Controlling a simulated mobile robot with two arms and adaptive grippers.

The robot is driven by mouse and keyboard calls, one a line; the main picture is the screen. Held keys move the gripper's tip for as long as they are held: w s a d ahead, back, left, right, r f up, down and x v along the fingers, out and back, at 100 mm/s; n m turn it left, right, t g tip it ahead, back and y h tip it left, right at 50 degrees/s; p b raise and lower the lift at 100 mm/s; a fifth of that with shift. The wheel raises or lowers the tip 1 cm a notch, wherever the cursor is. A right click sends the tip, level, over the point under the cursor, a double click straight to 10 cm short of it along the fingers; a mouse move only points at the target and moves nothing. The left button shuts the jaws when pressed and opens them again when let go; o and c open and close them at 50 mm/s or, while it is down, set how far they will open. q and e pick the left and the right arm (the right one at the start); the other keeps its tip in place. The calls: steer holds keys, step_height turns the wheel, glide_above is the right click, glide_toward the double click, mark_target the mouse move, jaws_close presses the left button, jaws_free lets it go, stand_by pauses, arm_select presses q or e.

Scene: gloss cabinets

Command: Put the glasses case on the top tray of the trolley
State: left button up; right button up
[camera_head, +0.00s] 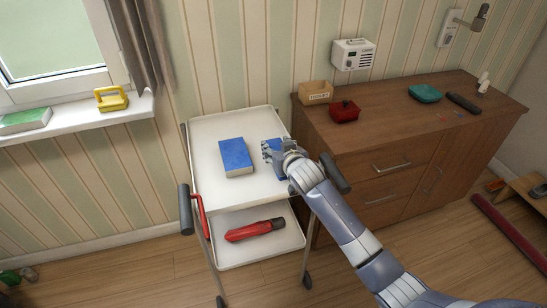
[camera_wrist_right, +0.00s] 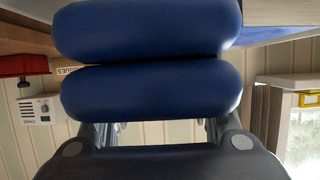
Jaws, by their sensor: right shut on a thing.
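My right gripper (camera_head: 267,151) is shut on the blue glasses case (camera_head: 275,143), at the right part of the trolley's white top tray (camera_head: 210,130). The hand partly hides the case in the head view. In the right wrist view the glasses case (camera_wrist_right: 150,60) fills the middle, with rounded ends and a seam between two halves. I cannot tell whether the case touches the tray. My left gripper is not in view.
A blue book (camera_head: 235,157) lies on the top tray, left of the case. A red object with a dark end (camera_head: 255,230) lies on the lower tray. The wooden cabinet (camera_head: 400,130) stands close on the right, with a red box (camera_head: 344,111) on it. The tray's left and front parts are bare.

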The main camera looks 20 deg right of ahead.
steer(key=shift+f, duration=1.95)
steer(key=shift+f, duration=0.15)
steer(key=o, duration=1.1)
steer(key=shift+r, duration=0.2)
steer(key=v, duration=1.2)
